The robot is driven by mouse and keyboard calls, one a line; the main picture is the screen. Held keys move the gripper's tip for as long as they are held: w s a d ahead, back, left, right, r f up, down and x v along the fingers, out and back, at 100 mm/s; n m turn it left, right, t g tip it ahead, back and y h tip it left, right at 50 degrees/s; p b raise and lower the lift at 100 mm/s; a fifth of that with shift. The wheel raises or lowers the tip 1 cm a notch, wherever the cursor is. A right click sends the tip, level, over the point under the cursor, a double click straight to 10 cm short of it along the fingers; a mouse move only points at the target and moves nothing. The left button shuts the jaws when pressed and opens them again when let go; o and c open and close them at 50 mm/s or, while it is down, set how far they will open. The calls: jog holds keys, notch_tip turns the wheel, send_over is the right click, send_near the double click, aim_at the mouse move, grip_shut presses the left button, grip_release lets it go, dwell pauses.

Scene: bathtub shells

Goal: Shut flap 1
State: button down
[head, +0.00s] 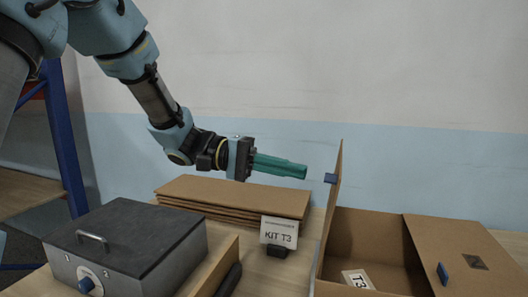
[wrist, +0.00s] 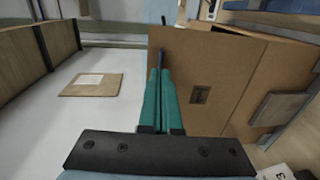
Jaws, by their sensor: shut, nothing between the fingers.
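An open cardboard box (head: 375,235) stands at the right in the head view. Its left flap (head: 335,200) stands nearly upright, seen edge-on, with a blue tab (head: 330,178) on its left side. Its right flap (head: 455,245) is folded outward, with a blue tab (head: 442,272) and a dark patch (head: 476,262). I cannot read which is flap 1. My teal gripper (head: 304,171) is shut and empty, just left of the upright flap's upper part. In the wrist view my fingers (wrist: 160,75) point along a cardboard panel (wrist: 215,60) with a dark patch; contact cannot be told.
A stack of flat cardboard (head: 235,195) lies behind a white "KIT T3" sign (head: 279,231). A grey metal case (head: 125,245) with a handle and blue knob stands at the left front. A "T3" label (head: 357,280) lies in the box. Space above the box is clear.

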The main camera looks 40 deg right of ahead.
jog(key=shift+p+x, duration=0.55)
jog(key=shift+x, duration=1)
jog(key=shift+s, duration=0.1)
jog(key=s+d+f+t+y+b, duration=0.25)
jog(key=s+d+t+b, duration=0.35)
jog(key=s, duration=0.5)
jog(key=s+d+f+y+b, duration=0.1)
jog(key=s+d+f+b, duration=0.2)
jog(key=f, duration=0.7)
jog(key=shift+s+d+f+t+y, duration=0.3)
jog(key=shift+s+d, duration=0.85)
jog(key=shift+s, duration=0.55)
